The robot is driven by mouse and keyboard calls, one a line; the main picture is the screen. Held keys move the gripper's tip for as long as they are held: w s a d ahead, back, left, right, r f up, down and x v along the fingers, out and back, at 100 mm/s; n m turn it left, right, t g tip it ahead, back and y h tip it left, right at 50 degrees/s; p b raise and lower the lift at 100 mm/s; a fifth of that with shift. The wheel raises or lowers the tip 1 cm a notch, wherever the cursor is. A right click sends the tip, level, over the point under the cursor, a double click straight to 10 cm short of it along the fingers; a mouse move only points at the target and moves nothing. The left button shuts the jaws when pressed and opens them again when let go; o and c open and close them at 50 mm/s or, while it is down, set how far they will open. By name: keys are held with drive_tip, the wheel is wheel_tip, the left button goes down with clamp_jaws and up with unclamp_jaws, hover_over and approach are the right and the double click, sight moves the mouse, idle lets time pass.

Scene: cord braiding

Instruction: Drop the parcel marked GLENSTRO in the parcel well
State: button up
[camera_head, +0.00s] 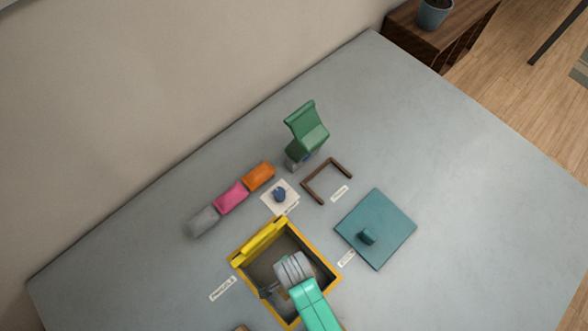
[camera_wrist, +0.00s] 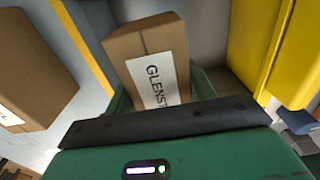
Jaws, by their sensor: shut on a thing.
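The brown parcel (camera_wrist: 150,62) has a white label with visible letters reading "GLENST"; the rest of the label is hidden. It sits between the green fingers of my gripper (camera_wrist: 160,92) in the wrist view, and the gripper is shut on it. The parcel well is a yellow-rimmed open box (camera_head: 253,288) at the bottom centre of the head view. My gripper (camera_head: 270,289) is over its opening there, with the arm covering part of it.
Another brown box (camera_wrist: 32,70) lies outside the well, at left in the wrist view. A yellow bar (camera_head: 264,240) runs along the well's back edge. A teal square plate with a knob (camera_head: 385,222) lies right. Orange, pink and grey pieces (camera_head: 231,197) and a green stand (camera_head: 305,130) are behind.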

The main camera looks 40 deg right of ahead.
wheel_tip(320, 180, down, 11)
drive_tip(key=b, duration=0.6)
drive_tip(key=o, duration=1.1)
wheel_tip(320, 180, up, 8)
drive_tip(key=p, duration=0.3)
drive_tip(key=shift+f, duration=0.1)
